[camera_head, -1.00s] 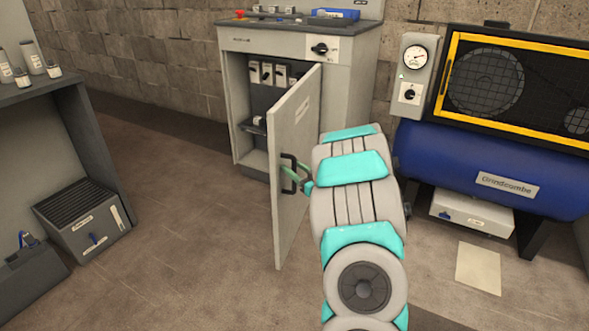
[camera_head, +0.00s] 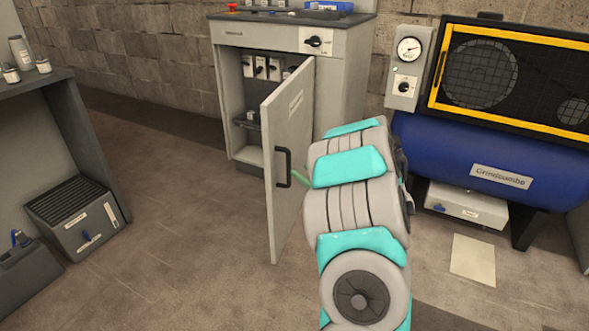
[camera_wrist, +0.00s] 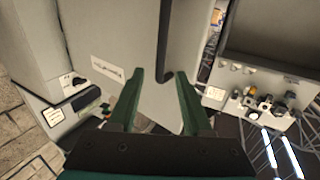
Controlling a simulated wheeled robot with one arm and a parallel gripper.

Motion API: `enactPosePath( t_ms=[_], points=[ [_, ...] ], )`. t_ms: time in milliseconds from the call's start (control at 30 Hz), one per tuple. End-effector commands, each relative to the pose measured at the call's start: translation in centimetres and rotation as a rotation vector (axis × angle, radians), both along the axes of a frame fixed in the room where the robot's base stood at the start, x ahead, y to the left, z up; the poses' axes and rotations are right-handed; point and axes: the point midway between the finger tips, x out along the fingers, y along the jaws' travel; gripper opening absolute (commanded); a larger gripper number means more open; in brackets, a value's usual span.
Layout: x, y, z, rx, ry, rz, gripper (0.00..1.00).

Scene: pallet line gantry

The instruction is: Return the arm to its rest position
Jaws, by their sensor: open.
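My gripper (camera_wrist: 160,105) shows in the wrist view with its two green fingers apart and nothing between them. The grey cabinet door (camera_head: 290,165) stands open in the head view, and its dark handle (camera_head: 283,168) is just left of my gripper. In the wrist view the handle (camera_wrist: 166,45) runs beyond the fingertips; the fingers look clear of it. In the head view my arm (camera_head: 358,220) reaches up from the bottom centre, and its links hide most of the gripper; only a green finger tip (camera_head: 299,176) shows near the door.
The grey cabinet (camera_head: 345,85) holds several switches inside. A blue compressor tank (camera_head: 480,165) stands right of my arm. A dark workbench (camera_head: 60,85) is at the left, with a grey ribbed box (camera_head: 80,222) below it. The floor between workbench and door is clear.

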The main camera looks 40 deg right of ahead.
Motion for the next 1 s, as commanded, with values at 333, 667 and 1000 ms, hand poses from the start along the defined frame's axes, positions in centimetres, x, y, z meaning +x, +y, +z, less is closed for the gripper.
enactPosePath(
  t_ms=[333,667,1000],
  points=[
    [0.3,0.0,0.1,-0.013,0.018,-0.008,0.50],
    [2.8,-0.1,0.9,-0.165,0.297,-0.178,0.50],
    [0.3,3.3,2.8,-0.205,0.620,-0.378,0.50]
  ],
)
